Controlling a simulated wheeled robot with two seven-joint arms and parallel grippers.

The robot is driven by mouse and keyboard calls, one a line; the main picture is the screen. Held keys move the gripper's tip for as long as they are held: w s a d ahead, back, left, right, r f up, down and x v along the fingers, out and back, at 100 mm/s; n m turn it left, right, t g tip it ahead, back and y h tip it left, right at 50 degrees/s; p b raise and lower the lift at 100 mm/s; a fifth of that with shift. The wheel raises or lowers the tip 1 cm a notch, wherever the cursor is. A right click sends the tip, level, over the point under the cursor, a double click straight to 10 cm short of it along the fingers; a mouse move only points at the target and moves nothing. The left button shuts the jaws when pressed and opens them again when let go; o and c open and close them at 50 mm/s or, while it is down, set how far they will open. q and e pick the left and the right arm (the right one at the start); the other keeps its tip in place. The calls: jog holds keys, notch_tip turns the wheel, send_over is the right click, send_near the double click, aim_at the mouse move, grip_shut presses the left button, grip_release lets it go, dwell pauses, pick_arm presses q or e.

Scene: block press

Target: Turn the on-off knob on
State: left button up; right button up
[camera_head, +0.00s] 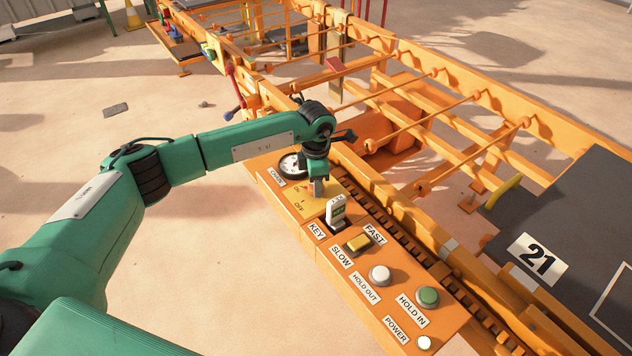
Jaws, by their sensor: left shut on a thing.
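The orange control panel (390,285) runs diagonally through the lower middle of the view. Near its far end is a yellow plate (297,203) marked ON and OFF. My left gripper (317,186) points down over the right side of this plate, with its fingers closed on the on-off knob. The knob itself is mostly hidden by the fingers, so I cannot tell which mark it points to. My right gripper is not in view.
A round gauge (290,166) sits beyond the plate. A tagged key (336,212) stands close in front of my gripper. An orange frame (440,75) with rods lies behind the panel.

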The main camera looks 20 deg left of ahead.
pick_arm(q)
jog(key=shift+r, duration=0.1)
jog(key=o, duration=1)
notch_tip(320, 180, up, 14)
jog(key=shift+f, duration=0.15)
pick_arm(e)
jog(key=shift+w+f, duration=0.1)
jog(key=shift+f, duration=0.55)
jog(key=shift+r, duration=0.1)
